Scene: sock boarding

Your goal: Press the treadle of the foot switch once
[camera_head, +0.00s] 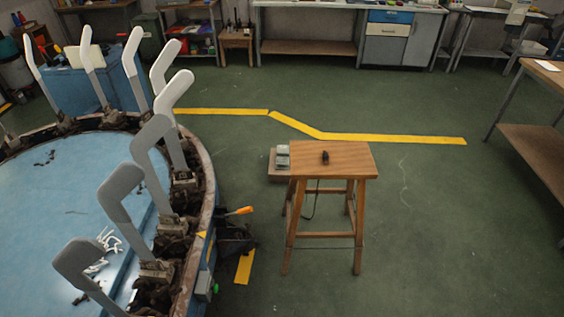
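I cannot tell for sure which thing is the foot switch. A small black object (325,157) sits on top of a wooden stool (350,165), and a dark cable (312,205) hangs below the seat. Grey box-like pieces (283,150) rest on a lower wooden surface just left of the stool. A dark object with an orange handle (240,211) is by the edge of the round machine. No treadle can be made out clearly at this size. Neither of my grippers is in view.
A round blue machine (60,215) with several upright grey sock forms (121,192) fills the left. A wooden table (545,150) stands at the right. Benches (310,47) line the back. A yellow floor line (390,138) crosses behind the stool. Green floor right of the stool is clear.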

